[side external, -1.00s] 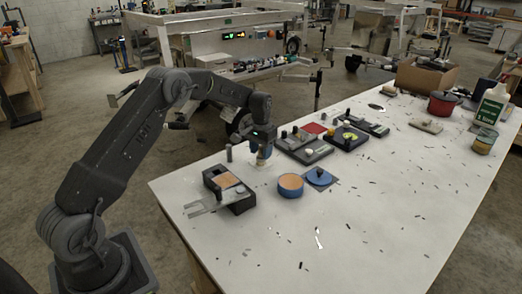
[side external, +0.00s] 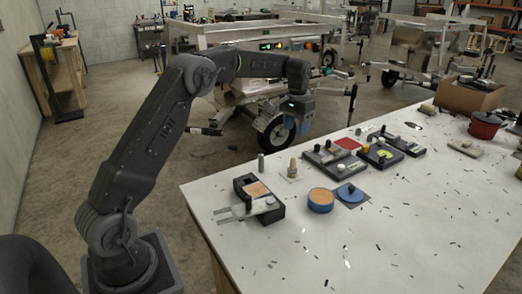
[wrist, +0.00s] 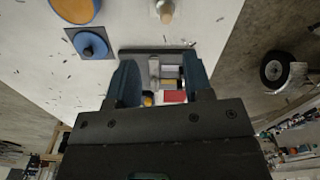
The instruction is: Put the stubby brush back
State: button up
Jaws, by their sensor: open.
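The stubby brush (side external: 293,168), a short upright piece with a tan top, stands on a small pale square (side external: 290,176) near the table's far edge. In the wrist view the brush (wrist: 165,11) shows at the top edge, outside my jaws. My gripper (side external: 299,116) is raised above and beyond the brush, clear of it, past the table's far edge in the picture. In the wrist view my gripper's blue fingers (wrist: 160,75) are apart, with nothing held; items far below show between them.
A blue tin (side external: 320,206) with an orange top and a blue knobbed lid (side external: 349,192) on a dark square are in front. A black box (side external: 269,213) and a grey cylinder (side external: 261,163) are left. Dark trays (side external: 327,159) stand right. The front table is mostly clear, with scattered slivers.

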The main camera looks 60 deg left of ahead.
jog(key=s+d+r+m+t, duration=0.1)
jog(key=s+d+r+t, duration=0.1)
jog(key=s+d+r, duration=1)
jog(key=s+d+f+t, duration=0.1)
jog(key=s+d+f, duration=0.1)
jog(key=s, duration=0.9)
jog(key=s+d+f+m+t, duration=0.1)
jog(key=s+d, duration=0.3)
jog(key=s, duration=0.7)
jog(key=shift+d+f+t, duration=0.15)
jog(key=shift+f+t, duration=0.55)
jog(key=shift+f, duration=0.2)
